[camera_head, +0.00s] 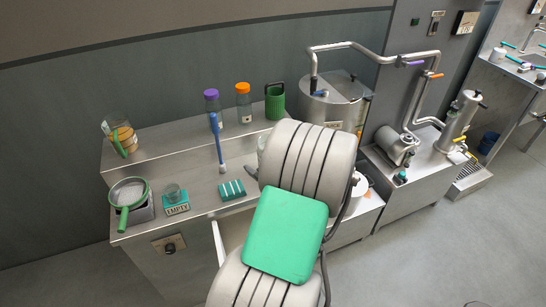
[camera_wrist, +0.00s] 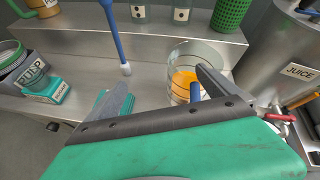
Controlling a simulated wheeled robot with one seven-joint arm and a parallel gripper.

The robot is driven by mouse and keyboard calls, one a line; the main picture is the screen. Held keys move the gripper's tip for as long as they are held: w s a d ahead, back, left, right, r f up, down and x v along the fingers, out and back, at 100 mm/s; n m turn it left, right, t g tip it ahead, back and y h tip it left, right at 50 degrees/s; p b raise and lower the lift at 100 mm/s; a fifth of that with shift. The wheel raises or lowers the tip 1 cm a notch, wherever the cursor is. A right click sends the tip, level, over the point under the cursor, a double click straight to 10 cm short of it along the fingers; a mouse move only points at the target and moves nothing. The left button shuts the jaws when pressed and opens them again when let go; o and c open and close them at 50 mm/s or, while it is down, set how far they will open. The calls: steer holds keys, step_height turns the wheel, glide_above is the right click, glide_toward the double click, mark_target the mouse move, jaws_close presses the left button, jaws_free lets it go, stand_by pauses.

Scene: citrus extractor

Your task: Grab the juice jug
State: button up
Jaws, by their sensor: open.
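A clear glass jug (camera_wrist: 183,80) with orange juice and a blue handle (camera_wrist: 195,92) stands on the steel counter in the wrist view. My gripper (camera_wrist: 164,80) is open, with its two grey fingers spread apart. The right finger overlaps the jug in the picture, close to the blue handle; I cannot tell whether they touch. Another jug (camera_head: 122,136) with orange contents and a green handle stands on the shelf at the far left.
A blue brush (camera_head: 218,142) leans upright left of my arm. A green perforated cup (camera_head: 275,101) stands on the shelf behind. The steel JUICE tank (camera_wrist: 285,60) is close on the right.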

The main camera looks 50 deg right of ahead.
steer(key=s+d+m, duration=0.1)
steer(key=d+m, duration=0.1)
steer(key=s+d+m+h, duration=0.1)
steer(key=s+m, duration=0.1)
steer(key=shift+s+d+r, duration=0.1)
steer(key=shift+s+d, duration=0.15)
steer(key=shift+d, duration=0.15)
steer(key=p+x, duration=0.1)
steer(key=x, duration=0.6)
steer(key=shift+d+h, duration=0.4)
steer(key=shift+d, duration=0.1)
steer(key=c, duration=2)
steer(key=shift+c, duration=0.4)
